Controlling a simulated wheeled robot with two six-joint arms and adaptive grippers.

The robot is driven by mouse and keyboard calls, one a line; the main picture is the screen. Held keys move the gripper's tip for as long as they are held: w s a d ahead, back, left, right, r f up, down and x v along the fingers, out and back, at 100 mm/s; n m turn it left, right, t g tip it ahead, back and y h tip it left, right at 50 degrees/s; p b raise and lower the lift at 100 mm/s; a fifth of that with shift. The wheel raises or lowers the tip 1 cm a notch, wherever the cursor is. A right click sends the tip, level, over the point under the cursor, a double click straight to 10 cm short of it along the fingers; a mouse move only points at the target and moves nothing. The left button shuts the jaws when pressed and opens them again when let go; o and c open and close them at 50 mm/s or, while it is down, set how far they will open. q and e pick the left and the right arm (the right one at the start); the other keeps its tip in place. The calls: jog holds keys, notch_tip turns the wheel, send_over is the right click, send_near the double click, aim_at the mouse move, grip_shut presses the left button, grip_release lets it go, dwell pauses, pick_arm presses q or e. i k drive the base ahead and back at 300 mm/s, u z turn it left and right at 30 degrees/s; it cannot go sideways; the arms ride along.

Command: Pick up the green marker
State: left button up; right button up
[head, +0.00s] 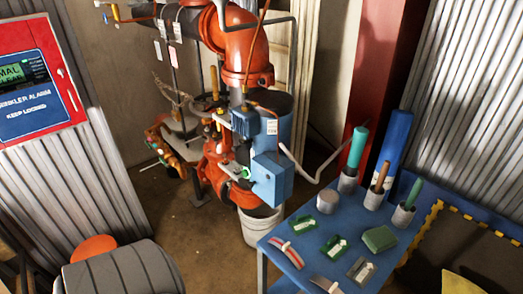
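Several upright sticks stand in small grey metal cups on the blue table (388,277). A thin dark green stick, marker-like (414,190), stands in the front right cup (402,216), leaning slightly. A thicker teal-green cylinder (357,145) stands in the back left cup (347,180). I cannot tell for certain which of the two is the green marker. A brown stick (382,175) stands in the cup (373,199) between them. Neither of my grippers shows in the head view.
A tall blue cylinder (395,138) stands behind the cups. Red pipework (244,60) and a white bucket (260,224) stand left of the table.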

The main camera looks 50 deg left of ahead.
aim_at(303, 223)
jog(key=k, duration=0.5)
jog(key=u, duration=0.45)
jog(key=i, duration=0.4)
jog(key=u, duration=2.25)
jog(key=k, duration=0.75)
jog(key=z, duration=0.7)
jog(key=i, duration=0.35)
